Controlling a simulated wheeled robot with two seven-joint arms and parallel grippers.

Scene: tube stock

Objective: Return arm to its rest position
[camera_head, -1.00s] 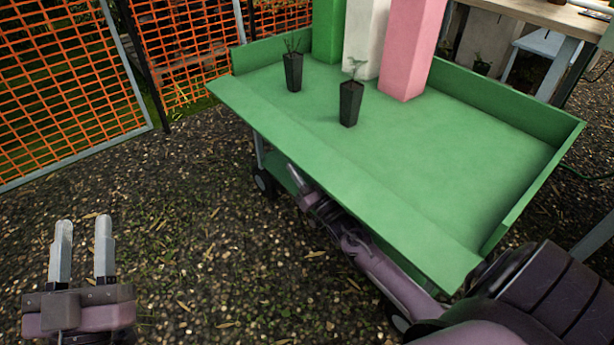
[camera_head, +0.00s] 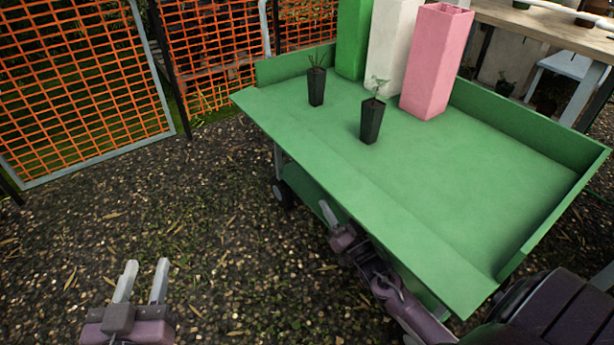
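My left gripper (camera_head: 140,282) is at the lower left, above the gravel ground. Its two fingers are apart with nothing between them. My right gripper (camera_head: 328,213) is beside the near long edge of the green cart (camera_head: 450,185), lower than its top. One pale finger shows clearly; the rest of its tip is hard to make out, so I cannot tell its opening. My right arm runs from there along the cart's near side to the lower right. Two black tube pots with seedlings, a left one (camera_head: 317,87) and a right one (camera_head: 371,121), stand upright on the cart, away from both grippers.
Tall green (camera_head: 353,40), white (camera_head: 392,45) and pink (camera_head: 436,62) square containers stand at the cart's back. An orange mesh fence (camera_head: 75,85) is at the upper left. A wooden table (camera_head: 550,22) is at the upper right. Open gravel lies left of the cart.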

